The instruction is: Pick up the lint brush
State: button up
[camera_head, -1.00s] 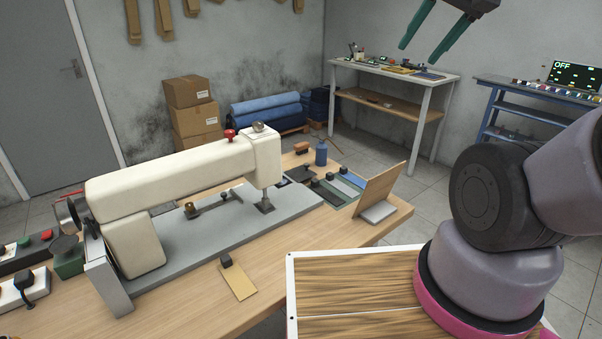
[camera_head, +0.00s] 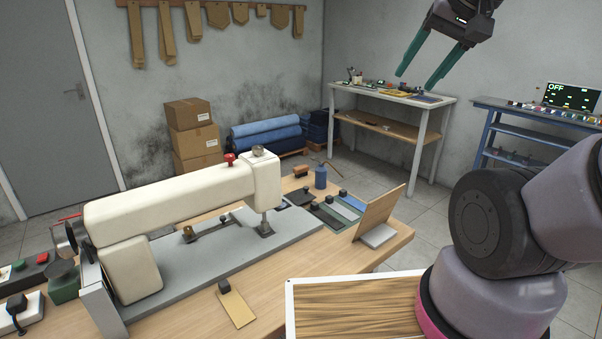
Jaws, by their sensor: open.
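A small brown block-like item with a dark underside, which looks like the lint brush (camera_head: 301,170), lies at the far edge of the wooden workbench (camera_head: 282,299).
A large cream sewing machine (camera_head: 175,198) fills the bench's left and middle. Flat coloured pieces with dark weights (camera_head: 342,204) and an upright wooden board (camera_head: 380,212) stand to its right. A white side table (camera_head: 445,101) and a blue bench with an OFF screen (camera_head: 572,97) are behind.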

aim_at(301, 171)
jog(key=i+l+z, duration=0.45)
jog(key=l, duration=0.3)
jog(key=i+l+z, duration=0.45)
jog(key=l, duration=0.2)
jog(key=i+l+z, duration=0.5)
jog(key=i+l+u, duration=0.15)
jog(key=i+u, duration=0.2)
jog(key=i, duration=0.35)
jog(key=i+u, duration=0.25)
jog(key=u, duration=0.25)
jog(key=i+u, duration=0.25)
jog(key=u, duration=0.25)
jog(key=i+l+u, duration=0.2)
jog(key=u, duration=0.3)
jog(key=i+u, duration=0.2)
jog(key=u, duration=0.25)
jog(key=i+l+u, duration=0.15)
jog(key=u, duration=0.3)
jog(key=i+l+u, duration=0.15)
jog(key=u, duration=0.25)
jog(key=i+l+u, duration=0.15)
jog(key=u, duration=0.3)
jog(key=i+l+u, duration=0.1)
jog(key=l+u, duration=0.2)
jog(key=u, duration=0.15)
jog(key=i+l+u, duration=0.25)
jog(key=l+u, duration=0.55)
jog(key=l, duration=0.2)
